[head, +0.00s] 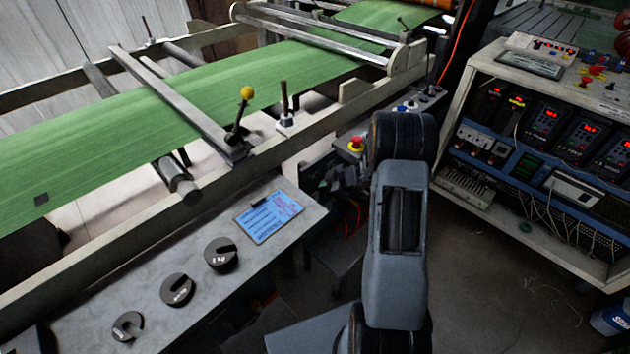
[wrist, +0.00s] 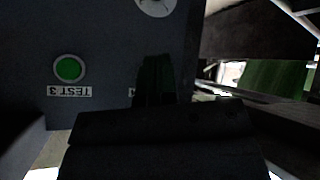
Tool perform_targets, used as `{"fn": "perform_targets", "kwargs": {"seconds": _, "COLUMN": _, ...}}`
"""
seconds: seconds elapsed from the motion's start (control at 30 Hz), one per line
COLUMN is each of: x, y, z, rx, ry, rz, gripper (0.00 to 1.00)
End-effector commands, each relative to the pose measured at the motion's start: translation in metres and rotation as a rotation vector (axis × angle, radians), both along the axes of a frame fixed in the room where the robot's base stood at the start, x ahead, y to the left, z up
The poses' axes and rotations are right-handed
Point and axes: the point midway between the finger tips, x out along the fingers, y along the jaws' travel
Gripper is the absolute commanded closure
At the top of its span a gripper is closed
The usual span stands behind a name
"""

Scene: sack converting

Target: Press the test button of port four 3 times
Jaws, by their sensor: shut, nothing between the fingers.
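In the wrist view, a dark panel fills the upper left. A round green button (wrist: 69,69) on it sits above an upside-down label (wrist: 69,91) that reads TEST 3. To its right, my gripper (wrist: 154,68) is shut and empty, its dark fingers pointing at the panel. A small piece of another white label (wrist: 132,92) shows at the fingers' left edge; its text is mostly covered. No test button of port four is visible; the fingers hide that part of the panel. I cannot tell whether the fingertips touch it. In the head view my arm hides the gripper.
A white round face (wrist: 155,5) shows at the wrist view's top edge. The head view shows a machine with a green web (head: 130,125), a grey bench (head: 130,270) with slotted weights and a blue card (head: 270,217), and an instrument rack (head: 545,130) at right.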

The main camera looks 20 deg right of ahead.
Motion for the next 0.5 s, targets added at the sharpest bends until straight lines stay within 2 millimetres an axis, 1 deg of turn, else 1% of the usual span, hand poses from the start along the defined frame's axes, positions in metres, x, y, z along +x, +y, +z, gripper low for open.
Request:
{"fn": "perform_targets", "kwargs": {"seconds": 0.3, "x": -0.028, "y": -0.013, "z": 0.002, "rx": 0.001, "ry": 0.001, "rz": -0.003, "gripper": 1.0}}
{"fn": "perform_targets", "kwargs": {"seconds": 0.5, "x": -0.04, "y": -0.018, "z": 0.001, "rx": 0.001, "ry": 0.0, "rz": -0.001, "gripper": 1.0}}
